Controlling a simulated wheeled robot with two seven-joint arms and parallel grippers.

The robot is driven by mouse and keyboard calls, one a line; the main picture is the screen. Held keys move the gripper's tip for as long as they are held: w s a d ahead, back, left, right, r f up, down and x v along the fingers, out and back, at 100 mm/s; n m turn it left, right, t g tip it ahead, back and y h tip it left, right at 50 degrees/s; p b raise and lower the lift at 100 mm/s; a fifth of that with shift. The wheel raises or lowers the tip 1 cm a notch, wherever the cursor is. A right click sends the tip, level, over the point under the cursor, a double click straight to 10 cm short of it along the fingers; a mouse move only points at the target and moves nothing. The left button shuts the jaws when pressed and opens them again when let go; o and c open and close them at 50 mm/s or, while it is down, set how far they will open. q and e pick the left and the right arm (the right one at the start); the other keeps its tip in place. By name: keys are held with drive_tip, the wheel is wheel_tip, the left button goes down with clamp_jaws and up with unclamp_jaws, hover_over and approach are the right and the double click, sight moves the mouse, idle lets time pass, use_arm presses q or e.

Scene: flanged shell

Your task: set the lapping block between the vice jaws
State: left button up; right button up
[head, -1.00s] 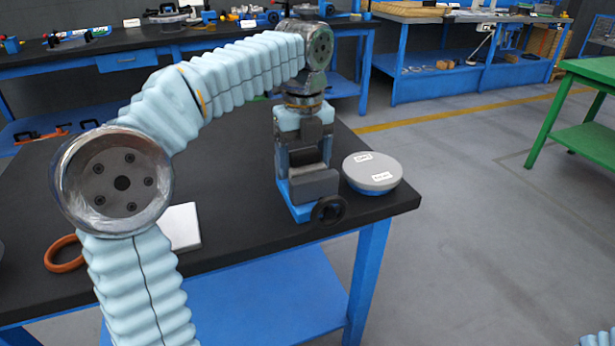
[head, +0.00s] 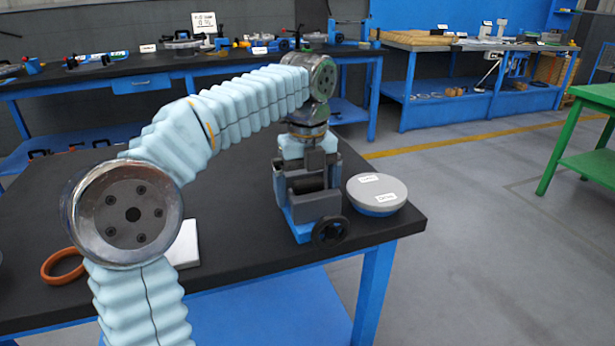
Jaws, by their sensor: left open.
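The vice (head: 318,207) stands near the right front corner of the black bench, with a blue base, dark grey jaws and a round black handwheel at its front. My left gripper (head: 307,172) points down directly over the vice and is open, its fingers partly merging with the dark jaws. A dark grey piece (head: 305,185) shows low between the jaws, below the gripper. It may be the lapping block, but I cannot tell it surely from the vice's own parts. I cannot tell whether the fingers touch it. My right gripper is out of view.
A round grey-topped container with a blue side and labels (head: 377,194) stands close right of the vice. An orange ring (head: 62,267) and a white flat piece (head: 186,245), partly hidden by my left arm, lie at the left. The bench (head: 235,215) is clear behind the arm.

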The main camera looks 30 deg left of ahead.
sight(308, 179)
use_arm(q)
wheel_tip(308, 179, up, 10)
drive_tip(key=shift+w+r+p, duration=0.1)
drive_tip(key=shift+r+p, duration=0.05)
drive_tip(key=shift+p, duration=1.1)
drive_tip(key=shift+r, duration=0.9)
